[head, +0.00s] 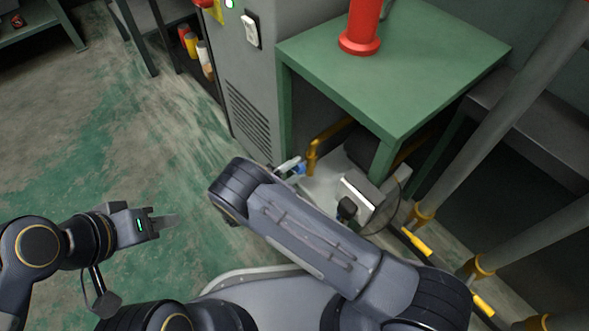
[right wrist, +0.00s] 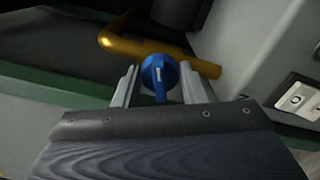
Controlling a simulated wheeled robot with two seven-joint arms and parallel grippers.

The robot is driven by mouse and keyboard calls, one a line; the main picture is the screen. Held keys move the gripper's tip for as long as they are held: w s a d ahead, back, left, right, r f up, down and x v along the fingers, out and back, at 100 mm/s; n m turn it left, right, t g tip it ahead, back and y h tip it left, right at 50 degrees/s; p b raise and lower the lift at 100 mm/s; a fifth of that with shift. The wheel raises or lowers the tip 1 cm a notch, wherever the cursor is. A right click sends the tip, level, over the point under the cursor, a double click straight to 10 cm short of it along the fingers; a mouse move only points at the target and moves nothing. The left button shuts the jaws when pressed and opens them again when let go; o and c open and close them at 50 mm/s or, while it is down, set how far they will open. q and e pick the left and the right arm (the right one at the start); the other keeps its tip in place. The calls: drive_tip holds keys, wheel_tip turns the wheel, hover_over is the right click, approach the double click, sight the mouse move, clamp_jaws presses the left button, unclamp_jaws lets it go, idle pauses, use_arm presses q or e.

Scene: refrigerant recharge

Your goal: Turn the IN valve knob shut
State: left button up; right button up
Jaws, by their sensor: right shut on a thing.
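A blue valve knob (right wrist: 159,75) sits in front of a yellow-brown pipe in the right wrist view. It also shows small in the head view (head: 300,169), low beside the grey cabinet. I cannot read an IN label on it. My right gripper (right wrist: 158,84) has one finger on each side of the knob and is shut on it. In the head view the right fingertips (head: 290,166) are at the knob, partly hidden by my forearm. My left gripper (head: 170,221) hangs over bare floor at the left, away from the valve; its finger gap is unclear.
The yellow-brown pipe (right wrist: 130,47) bends close to the knob. A green table (head: 400,70) bearing a red cylinder (head: 362,28) stands above and right of it. The grey cabinet (head: 245,85) is beside it. A grey box (head: 362,197) sits below the table.

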drive_tip(key=o, duration=1)
drive_tip(key=shift+c, duration=0.2)
drive_tip(key=p+v, duration=0.1)
drive_tip(key=v, duration=0.7)
drive_tip(key=shift+p, duration=0.4)
